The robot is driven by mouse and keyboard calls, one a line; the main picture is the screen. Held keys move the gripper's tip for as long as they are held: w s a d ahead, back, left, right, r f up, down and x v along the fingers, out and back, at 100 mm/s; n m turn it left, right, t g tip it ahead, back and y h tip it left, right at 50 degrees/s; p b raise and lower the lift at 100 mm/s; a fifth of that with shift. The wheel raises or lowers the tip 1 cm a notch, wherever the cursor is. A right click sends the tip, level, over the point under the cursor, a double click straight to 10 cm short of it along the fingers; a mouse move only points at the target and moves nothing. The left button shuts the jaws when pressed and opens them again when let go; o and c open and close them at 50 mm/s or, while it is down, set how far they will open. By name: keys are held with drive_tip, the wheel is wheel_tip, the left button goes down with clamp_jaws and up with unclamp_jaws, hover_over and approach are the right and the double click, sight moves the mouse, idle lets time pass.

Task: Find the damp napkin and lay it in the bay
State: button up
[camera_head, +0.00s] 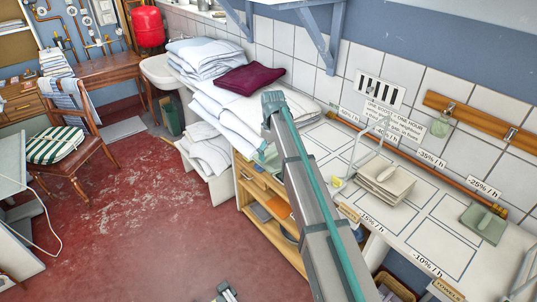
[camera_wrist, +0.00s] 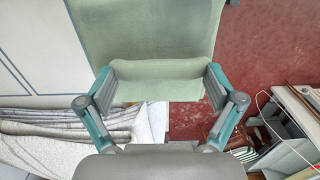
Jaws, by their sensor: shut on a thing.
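In the wrist view, my gripper (camera_wrist: 160,88) is shut on a pale green cloth (camera_wrist: 150,35), with a thick fold of it between the two fingers. The cloth spreads flat beyond the fingers, toward the top of the picture. I cannot tell from its look whether it is damp. In the head view, my arm covers the gripper; a bit of pale green (camera_head: 267,156) shows beside the arm at the counter's front edge. Blue-outlined bays (camera_head: 443,235) are marked on the white counter, with percent-per-hour labels along them.
White linens (camera_head: 205,57) and a maroon cloth (camera_head: 250,79) lie at the back left. Some outlined bays are empty.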

drive_tip(key=p, duration=0.1)
approach(320, 144)
drive_tip(key=shift+s+a+f, duration=0.1)
drive_tip(key=shift+s+a, duration=0.45)
drive_tip(key=shift+a, duration=0.15)
drive_tip(key=shift+w+d+f+b, duration=0.2)
drive_tip(key=shift+d+f, duration=0.05)
drive_tip(key=shift+f, duration=0.65)
drive_tip(key=shift+w+d+f+b, duration=0.25)
drive_tip(key=shift+f, duration=0.65)
drive_tip(key=shift+w+d+f+b, duration=0.2)
drive_tip(key=shift+d+f, duration=0.05)
drive_tip(key=shift+f, duration=0.65)
drive_tip(key=shift+f, duration=0.3)
drive_tip(key=o, duration=0.8)
